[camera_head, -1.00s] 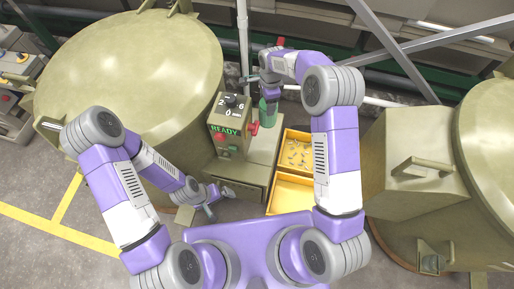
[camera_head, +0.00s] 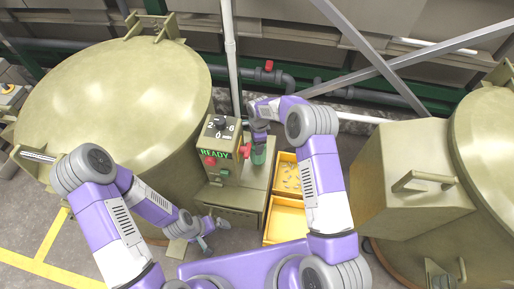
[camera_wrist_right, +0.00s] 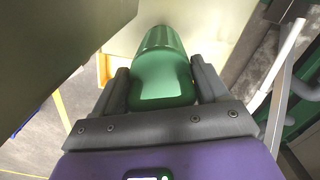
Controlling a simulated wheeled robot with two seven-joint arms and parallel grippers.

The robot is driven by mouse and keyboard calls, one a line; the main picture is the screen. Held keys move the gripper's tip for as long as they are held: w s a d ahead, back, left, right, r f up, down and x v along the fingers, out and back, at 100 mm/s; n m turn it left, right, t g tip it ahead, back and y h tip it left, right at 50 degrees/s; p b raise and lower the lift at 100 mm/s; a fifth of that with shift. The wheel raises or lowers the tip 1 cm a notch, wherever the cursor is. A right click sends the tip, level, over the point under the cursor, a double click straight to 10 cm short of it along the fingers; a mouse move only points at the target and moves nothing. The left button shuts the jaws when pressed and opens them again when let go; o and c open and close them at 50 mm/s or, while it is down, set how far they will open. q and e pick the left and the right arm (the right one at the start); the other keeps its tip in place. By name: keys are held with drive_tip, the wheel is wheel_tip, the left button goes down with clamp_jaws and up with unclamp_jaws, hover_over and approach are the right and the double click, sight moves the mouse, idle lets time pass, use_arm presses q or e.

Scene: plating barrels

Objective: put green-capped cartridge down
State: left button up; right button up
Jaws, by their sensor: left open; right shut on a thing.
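The green-capped cartridge (camera_head: 258,157) shows in the head view just right of the control box, at the top of the cabinet. Only its green part is visible. My right gripper (camera_head: 259,142) is shut on it from above. In the right wrist view the green cap (camera_wrist_right: 163,75) sits between the two dark fingers of the right gripper (camera_wrist_right: 163,88). Whether its lower end touches the cabinet top (camera_head: 255,179) cannot be told. My left gripper (camera_head: 214,228) is open and empty, low in front of the cabinet's left side.
The control box (camera_head: 219,150) reads READY and has a dial, buttons and a red lever close to the cartridge. Yellow bins (camera_head: 287,218) stand right of the cabinet, the rear one holding small parts. Large drums (camera_head: 110,95) flank both sides. Pipes run behind.

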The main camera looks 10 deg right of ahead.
wheel_tip(320, 180, down, 4)
drive_tip(key=shift+r+b, duration=0.25)
drive_tip(key=shift+b, duration=0.15)
drive_tip(key=o, duration=1.6)
drive_tip(key=shift+f, duration=0.1)
drive_tip(key=shift+c, duration=0.2)
